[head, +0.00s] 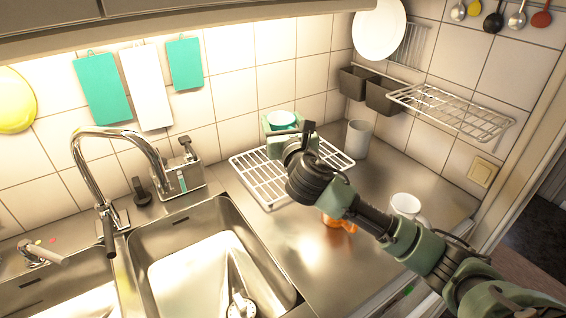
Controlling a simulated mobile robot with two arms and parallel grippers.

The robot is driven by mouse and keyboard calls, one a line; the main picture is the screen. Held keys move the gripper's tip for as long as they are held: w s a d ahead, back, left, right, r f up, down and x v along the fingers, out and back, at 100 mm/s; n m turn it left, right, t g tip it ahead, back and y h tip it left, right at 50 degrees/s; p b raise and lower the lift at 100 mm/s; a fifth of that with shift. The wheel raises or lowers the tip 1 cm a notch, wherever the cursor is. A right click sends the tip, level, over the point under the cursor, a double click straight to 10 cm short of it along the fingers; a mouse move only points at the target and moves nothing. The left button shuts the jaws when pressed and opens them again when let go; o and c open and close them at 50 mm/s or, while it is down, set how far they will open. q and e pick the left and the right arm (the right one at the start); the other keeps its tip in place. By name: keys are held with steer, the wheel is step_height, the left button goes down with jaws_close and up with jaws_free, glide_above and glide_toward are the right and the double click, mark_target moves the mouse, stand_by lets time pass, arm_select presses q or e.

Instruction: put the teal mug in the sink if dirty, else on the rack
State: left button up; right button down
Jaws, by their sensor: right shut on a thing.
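My left gripper is not in view.
A white mug (405,205) and a partly hidden orange item (343,223) stand on the counter. A grey-white cup (358,138) stands right of the rack. The tap (120,135) arches over the sink area. A wire shelf (455,110) juts from the right wall.

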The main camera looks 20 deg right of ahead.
step_height(320, 180, down, 8)
steer(key=shift+b, duration=0.3)
steer(key=shift+f, duration=2.15)
steer(key=shift+b, duration=0.3)
steer(key=shift+f, duration=0.15)
steer(key=shift+c, duration=1.3)
jaws_free()
steer(key=shift+r, duration=0.2)
steer(key=b+v, duration=0.1)
steer(key=v, duration=1.1)
